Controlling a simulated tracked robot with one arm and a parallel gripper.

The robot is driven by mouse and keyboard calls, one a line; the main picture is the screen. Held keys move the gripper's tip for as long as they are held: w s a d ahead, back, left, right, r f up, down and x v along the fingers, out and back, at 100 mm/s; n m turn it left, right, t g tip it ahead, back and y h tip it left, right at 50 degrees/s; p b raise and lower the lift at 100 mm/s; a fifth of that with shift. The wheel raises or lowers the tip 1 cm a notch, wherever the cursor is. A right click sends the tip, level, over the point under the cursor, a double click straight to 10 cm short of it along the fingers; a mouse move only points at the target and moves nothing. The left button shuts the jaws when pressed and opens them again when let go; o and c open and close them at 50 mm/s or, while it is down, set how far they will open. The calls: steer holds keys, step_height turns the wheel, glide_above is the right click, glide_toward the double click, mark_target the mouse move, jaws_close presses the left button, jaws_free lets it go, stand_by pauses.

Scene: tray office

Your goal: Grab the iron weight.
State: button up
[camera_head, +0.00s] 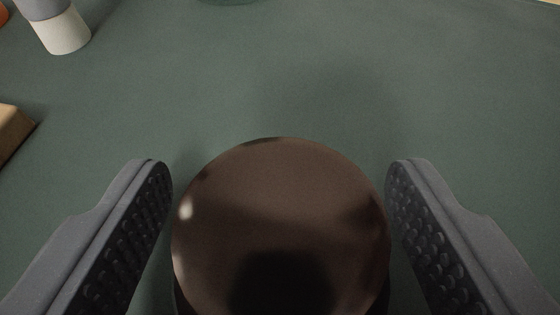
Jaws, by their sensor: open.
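A round, dark brown, shiny disc-topped object (280,215), which looks like the iron weight, stands at the bottom middle of the view. Its lower part runs out of the picture. My gripper (279,185) is open, with one dark studded finger on each side of the weight. A narrow gap shows between the weight and each fingertip, so the upper finger ends do not appear to touch it. A dark shadow or reflection lies on the lower middle of its top.
The green surface (300,70) is clear beyond the weight and to the right. A white and grey cylindrical thing (65,32) is at the top left, beside a bit of orange. A tan block (12,130) is at the left edge. A greenish round base (227,2) is cut off at the top.

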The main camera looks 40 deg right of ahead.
mark_target(264, 168)
steer(key=shift+w+d+f, duration=0.25)
steer(key=shift+w+d, duration=0.1)
steer(key=shift+w, duration=0.1)
steer(key=c, duration=1.4)
steer(key=shift+c, duration=0.2)
steer(key=shift+r, duration=0.1)
steer(key=shift+r, duration=0.5)
steer(key=r, duration=0.1)
steer(key=r+p, duration=0.1)
steer(key=r, duration=0.1)
steer(key=shift+s+a, duration=0.1)
steer(key=shift+a, duration=0.1)
steer(key=s+a+b, duration=0.9)
steer(key=s+a, duration=0.1)
steer(key=a, duration=0.1)
steer(key=shift+a+r+b, duration=0.3)
steer(key=shift+r, duration=0.1)
